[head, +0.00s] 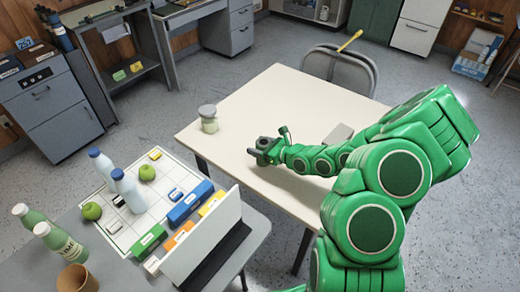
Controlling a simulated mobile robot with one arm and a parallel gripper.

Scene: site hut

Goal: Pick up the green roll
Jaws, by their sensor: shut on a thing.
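My gripper (259,153) is dark grey, at the end of my green arm. It is over the middle of the pale table (285,88), low near the top. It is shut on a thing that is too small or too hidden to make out. I cannot pick out a green roll as a separate thing anywhere in the head view; my arm hides part of the table's right side.
A jar (209,119) stands at the pale table's left edge. A grey box (339,134) is beyond my arm. The grey table (92,238) holds bottles, apples, a gridded board and binders. A chair (341,68) stands at the far edge. The pale table's far half is clear.

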